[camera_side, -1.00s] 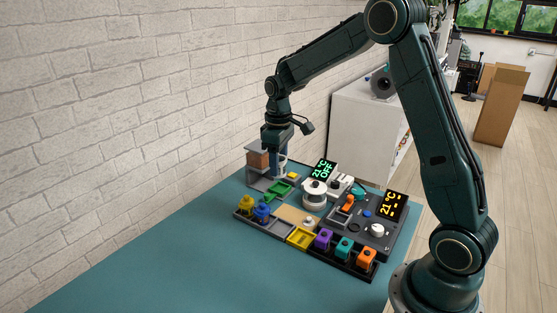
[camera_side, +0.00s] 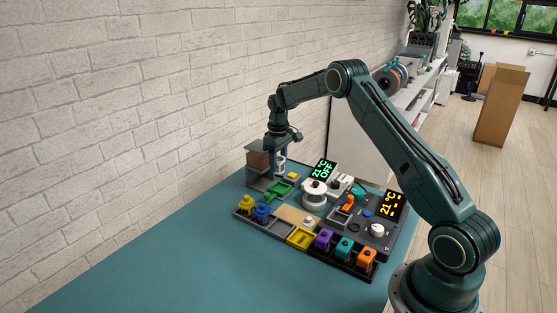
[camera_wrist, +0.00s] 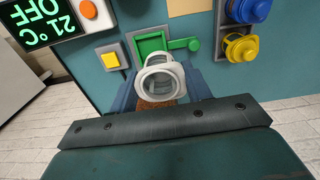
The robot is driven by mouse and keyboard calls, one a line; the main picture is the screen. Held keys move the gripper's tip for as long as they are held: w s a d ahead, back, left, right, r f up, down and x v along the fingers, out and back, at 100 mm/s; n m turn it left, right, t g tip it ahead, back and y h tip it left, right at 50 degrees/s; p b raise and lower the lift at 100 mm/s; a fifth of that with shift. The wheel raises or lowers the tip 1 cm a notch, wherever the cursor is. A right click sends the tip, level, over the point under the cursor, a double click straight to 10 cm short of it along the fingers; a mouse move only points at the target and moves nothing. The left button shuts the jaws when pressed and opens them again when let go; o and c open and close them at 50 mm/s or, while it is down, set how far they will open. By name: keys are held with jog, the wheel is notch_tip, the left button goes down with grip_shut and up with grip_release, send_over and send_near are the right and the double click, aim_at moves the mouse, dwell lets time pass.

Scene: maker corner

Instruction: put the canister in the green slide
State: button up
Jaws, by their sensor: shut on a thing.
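My gripper (camera_side: 278,165) is shut on a white canister (camera_side: 281,163) above the far-left end of the workbench set. In the wrist view, the canister (camera_wrist: 160,82) is between the blue fingers of my gripper (camera_wrist: 163,92), its round clear end towards the camera. The green slide (camera_side: 273,192) lies just in front of and below my gripper in the side view. In the wrist view, the green slide (camera_wrist: 150,45) shows beyond the canister, with a green handle at its right. The canister hides part of it. I cannot tell whether they touch.
A brown-topped block (camera_side: 257,157) stands close left of my gripper. A yellow pad (camera_wrist: 109,57) sits beside the slide. Blue (camera_side: 261,212) and yellow (camera_side: 245,203) knobs stand in front. A white round device (camera_side: 314,193) is to the right. The front-left table (camera_side: 190,260) is clear.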

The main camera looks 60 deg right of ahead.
jog(key=shift+w+d+f, duration=0.25)
jog(key=shift+d+f, duration=0.55)
jog(key=shift+d, duration=0.15)
jog(key=shift+f, duration=0.2)
jog(key=shift+f, duration=3.05)
jog(key=shift+f, duration=0.45)
jog(key=o, duration=1.1)
jog(key=shift+c, duration=0.2)
jog(key=shift+r, duration=3.45)
